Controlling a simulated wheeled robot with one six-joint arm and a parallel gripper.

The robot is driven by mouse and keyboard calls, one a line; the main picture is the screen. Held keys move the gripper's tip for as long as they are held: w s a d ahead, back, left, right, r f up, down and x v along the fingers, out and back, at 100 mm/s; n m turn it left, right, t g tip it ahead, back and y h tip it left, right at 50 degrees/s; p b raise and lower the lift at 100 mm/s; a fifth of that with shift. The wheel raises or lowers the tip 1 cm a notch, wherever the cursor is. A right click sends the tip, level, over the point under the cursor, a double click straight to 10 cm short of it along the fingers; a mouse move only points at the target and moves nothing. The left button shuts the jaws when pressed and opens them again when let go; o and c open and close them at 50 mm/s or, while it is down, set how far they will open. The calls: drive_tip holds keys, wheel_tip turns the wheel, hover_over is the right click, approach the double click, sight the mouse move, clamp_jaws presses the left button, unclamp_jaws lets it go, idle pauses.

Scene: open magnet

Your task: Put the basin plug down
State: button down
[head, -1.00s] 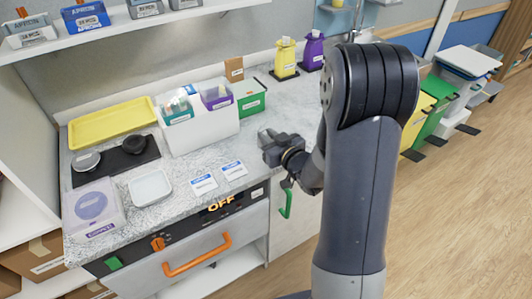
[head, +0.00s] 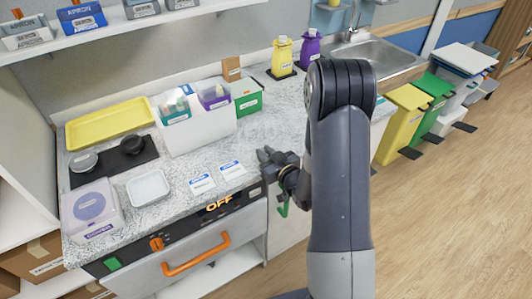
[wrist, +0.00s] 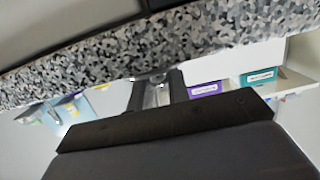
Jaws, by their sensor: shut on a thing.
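My gripper (head: 268,156) is over the front edge of the speckled grey counter (head: 265,125), right of two small white-and-blue cards. In the wrist view my gripper (wrist: 158,82) has its two dark fingers close together around a small greyish thing (wrist: 156,79), which I take to be the basin plug. Most of it is hidden by the fingers, and it cannot be made out in the head view. The steel sink basin (head: 372,62) is at the back right, apart from my gripper.
The cards (head: 201,184), a white tray (head: 149,188) and a white organiser (head: 197,130) stand to the left. A green box (head: 248,101) and yellow and purple bottles (head: 282,57) stand behind. Counter between organiser and gripper is clear.

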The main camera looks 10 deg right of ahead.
drive_tip(key=shift+f+b, duration=0.2)
drive_tip(key=shift+b, duration=0.1)
drive_tip(key=c, duration=1.3)
unclamp_jaws()
drive_tip(key=shift+c, duration=0.2)
drive_tip(key=shift+r, duration=0.15)
